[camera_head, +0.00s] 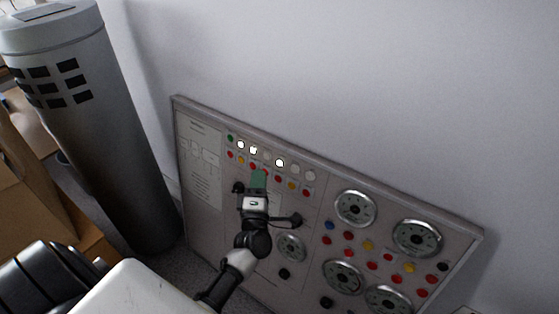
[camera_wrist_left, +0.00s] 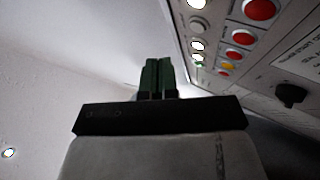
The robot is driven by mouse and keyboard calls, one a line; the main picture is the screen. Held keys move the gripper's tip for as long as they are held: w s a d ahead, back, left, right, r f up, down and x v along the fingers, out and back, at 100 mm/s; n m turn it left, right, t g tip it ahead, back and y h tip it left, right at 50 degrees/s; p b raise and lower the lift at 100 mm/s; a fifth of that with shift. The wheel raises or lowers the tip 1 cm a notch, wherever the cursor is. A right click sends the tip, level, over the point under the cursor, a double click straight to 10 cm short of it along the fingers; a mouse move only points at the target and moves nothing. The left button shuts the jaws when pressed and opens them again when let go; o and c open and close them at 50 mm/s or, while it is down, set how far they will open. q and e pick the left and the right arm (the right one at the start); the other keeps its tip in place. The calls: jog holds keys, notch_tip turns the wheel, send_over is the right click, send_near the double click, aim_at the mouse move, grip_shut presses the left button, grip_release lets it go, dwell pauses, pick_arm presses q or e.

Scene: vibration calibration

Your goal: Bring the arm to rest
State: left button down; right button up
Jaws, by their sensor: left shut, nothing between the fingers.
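My left gripper (camera_head: 259,178) is in front of the control panel (camera_head: 200,222) in the head view, its green fingers over the left section just below the row of round lamps. In the left wrist view the two green fingers (camera_wrist_left: 157,76) are together, shut and empty. The panel's lamps (camera_wrist_left: 197,25) and red buttons (camera_wrist_left: 240,37) lie to their right there. I cannot tell whether the fingertips touch the panel. My right gripper is in neither view.
A tall grey cylinder (camera_head: 97,130) stands left of the panel. Cardboard boxes (camera_head: 30,180) are at the far left edge. The panel's right side has several round dials (camera_head: 417,238) and coloured buttons. A bare pale wall (camera_head: 350,80) rises behind it.

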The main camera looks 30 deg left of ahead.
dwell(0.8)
pick_arm(q)
jog(key=s+d+f+m+g+h+p, duration=0.25)
jog(key=f+m, duration=0.25)
jog(key=f, duration=0.3)
jog(key=s+d+f+m+g+h+p, duration=0.1)
jog(key=s+d+f+m+g+h, duration=0.15)
jog(key=s+f+m+h, duration=0.4)
jog(key=s+d+f+m+g+h+p, duration=0.1)
jog(key=d+f+m+g+p, duration=0.2)
jog(key=f, duration=0.7)
jog(key=s+f+m+g+p, duration=0.1)
jog(key=s+f+m+g, duration=0.2)
jog(key=s, duration=0.8)
jog(key=s+f+m+g+p, duration=0.1)
jog(key=s+f+m+g, duration=0.3)
jog(key=s, duration=0.7)
jog(key=s+d+f+m+g+p, duration=0.1)
jog(key=s+f+m+g, duration=0.3)
jog(key=s, duration=0.6)
notch_tip(320, 180, down, 2)
jog(key=shift+s+f, duration=0.25)
jog(key=shift+s, duration=0.15)
